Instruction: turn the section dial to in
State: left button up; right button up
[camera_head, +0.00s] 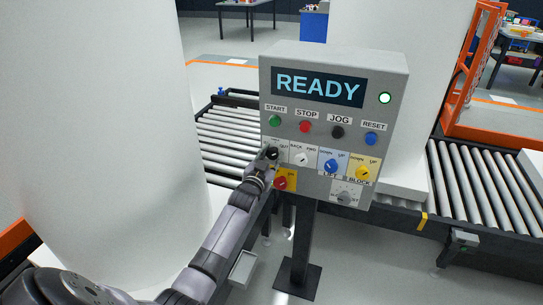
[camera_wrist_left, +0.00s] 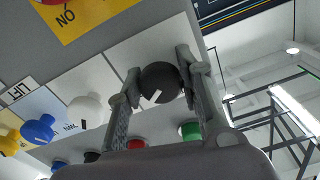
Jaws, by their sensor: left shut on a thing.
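The control panel (camera_head: 330,222) is a grey box on a dark post, with a screen reading READY. The section dial is the black knob (camera_wrist_left: 160,84) at the panel's left edge, below the green START button (camera_head: 275,121). My left gripper (camera_wrist_left: 160,80) is shut on this knob, with one finger on each side of it. A white pointer mark shows on the knob in the left wrist view. In the head view my left gripper (camera_head: 268,158) covers most of the dial and part of its label, where OUT can be read. My right gripper is not in view.
The white BACK/FWD dial (camera_head: 301,159), blue dial (camera_head: 331,166) and yellow dial (camera_head: 362,172) sit to the right in a row. A red knob (camera_head: 281,183) on a yellow plate is just below my gripper. Roller conveyors (camera_head: 483,180) run behind the panel.

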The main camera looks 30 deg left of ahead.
pick_arm(q)
jog(key=n+p, duration=0.1)
jog(key=n, duration=0.5)
jog(key=shift+d, duration=0.1)
jog(key=n, duration=1)
jog(key=shift+d+n, duration=0.1)
jog(key=shift+n, duration=0.3)
jog(key=n, duration=0.6)
jog(key=shift+r, duration=0.1)
jog(key=o, duration=1.2)
